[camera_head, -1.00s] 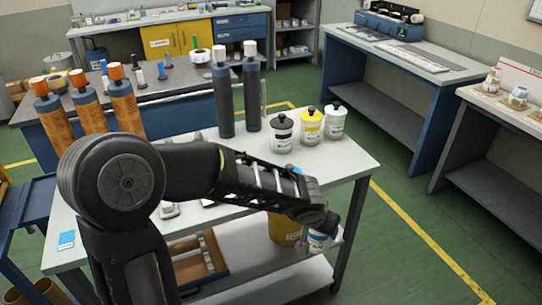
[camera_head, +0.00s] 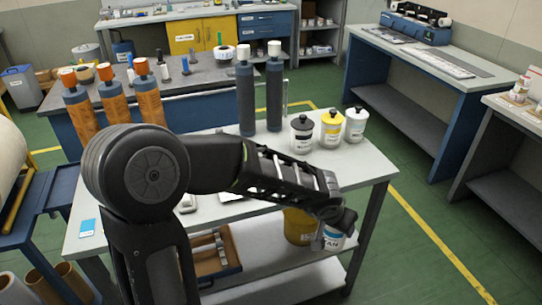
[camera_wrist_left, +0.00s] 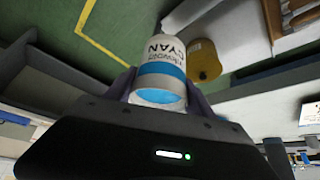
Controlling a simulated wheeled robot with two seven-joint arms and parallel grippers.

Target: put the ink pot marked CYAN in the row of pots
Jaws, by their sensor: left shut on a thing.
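The white ink pot marked CYAN (camera_wrist_left: 165,60), with a blue band, is between the fingers of my left gripper (camera_wrist_left: 160,88) in the left wrist view. In the head view the pot (camera_head: 333,240) hangs past the table's front right side, below the top's level, partly hidden by my left gripper (camera_head: 322,234). The row of pots stands upright on the white table (camera_head: 358,176) at its back right: a black-banded pot (camera_head: 301,140), a yellow pot (camera_head: 331,130) and a pale pot (camera_head: 355,127), all with black lids. My right gripper is not in view.
Two tall dark cylinders (camera_head: 246,100) stand left of the row. A yellow bucket (camera_head: 298,228) is on the lower shelf close to the held pot, with a wooden tray (camera_head: 212,258) left of it. The tabletop in front of the row looks clear.

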